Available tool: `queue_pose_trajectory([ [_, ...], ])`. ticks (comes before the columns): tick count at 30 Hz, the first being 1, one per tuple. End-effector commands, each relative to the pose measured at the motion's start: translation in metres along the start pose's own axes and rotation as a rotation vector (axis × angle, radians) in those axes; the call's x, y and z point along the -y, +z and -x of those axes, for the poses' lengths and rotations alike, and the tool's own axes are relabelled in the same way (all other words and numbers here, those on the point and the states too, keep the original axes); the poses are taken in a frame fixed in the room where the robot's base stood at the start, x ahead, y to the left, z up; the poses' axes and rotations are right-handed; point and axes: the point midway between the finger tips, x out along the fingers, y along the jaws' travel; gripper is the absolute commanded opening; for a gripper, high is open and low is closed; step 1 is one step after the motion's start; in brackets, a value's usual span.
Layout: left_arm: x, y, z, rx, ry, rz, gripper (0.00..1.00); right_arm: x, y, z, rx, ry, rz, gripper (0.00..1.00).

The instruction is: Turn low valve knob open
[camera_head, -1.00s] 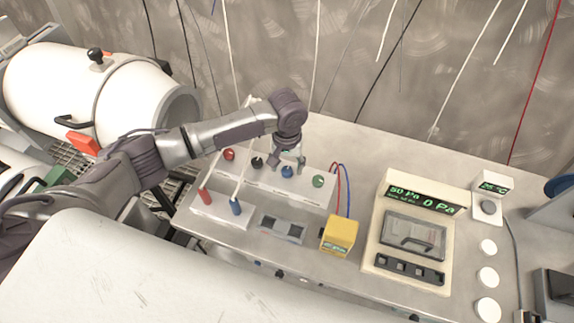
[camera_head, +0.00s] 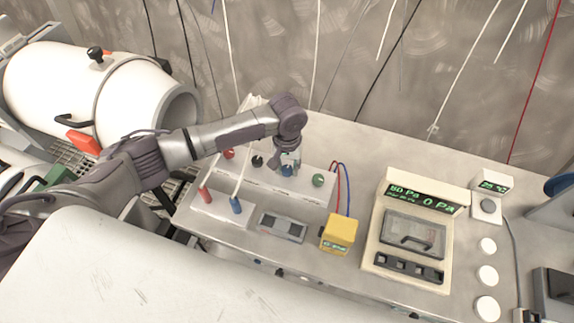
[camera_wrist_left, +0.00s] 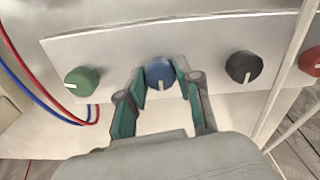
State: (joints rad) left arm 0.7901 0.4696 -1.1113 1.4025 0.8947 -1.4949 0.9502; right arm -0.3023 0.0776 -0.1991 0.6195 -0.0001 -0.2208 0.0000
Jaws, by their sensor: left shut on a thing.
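A white valve box (camera_head: 262,181) carries a row of red (camera_head: 229,154), black (camera_head: 257,161), blue (camera_head: 287,171) and green (camera_head: 318,180) knobs. My left gripper (camera_head: 285,167) is at the blue knob and shut on it. In the left wrist view the blue knob (camera_wrist_left: 160,72) sits between the two teal-lined fingers, its white mark pointing down in the picture. There the green knob (camera_wrist_left: 82,80) is to the left, and the black knob (camera_wrist_left: 243,66) and red knob (camera_wrist_left: 312,61) are to the right. My right gripper does not show.
A yellow meter (camera_head: 338,233) with red and blue wires stands to the right of the valve box. A white block with red and blue plugs (camera_head: 222,207) lies in front. A cream pressure unit (camera_head: 372,252) stands further right. Cables hang along the back wall.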

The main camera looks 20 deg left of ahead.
Motion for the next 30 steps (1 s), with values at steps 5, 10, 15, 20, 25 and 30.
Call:
queue_pose_trajectory([
  [5, 0.0, 0.0, 0.002, 0.001, -0.001, -0.043, 0.0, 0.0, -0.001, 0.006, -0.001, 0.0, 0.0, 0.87],
  [10, 0.0, 0.0, 0.003, 0.003, 0.0, -0.138, 0.0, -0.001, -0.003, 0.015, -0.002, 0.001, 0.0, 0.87],
  [15, 0.0, 0.0, 0.004, 0.002, 0.0, -0.28, 0.0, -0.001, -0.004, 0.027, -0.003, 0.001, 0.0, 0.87],
  [20, 0.0, 0.0, 0.003, 0.002, 0.0, -0.433, 0.0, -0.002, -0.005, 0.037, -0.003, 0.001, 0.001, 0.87],
  [25, 0.0, 0.0, 0.003, 0.002, 0.001, -0.593, 0.0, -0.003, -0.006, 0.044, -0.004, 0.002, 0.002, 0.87],
  [30, 0.0, -0.001, 0.002, 0.0, 0.0, -0.756, 0.0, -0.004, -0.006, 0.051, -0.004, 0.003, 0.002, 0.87],
])
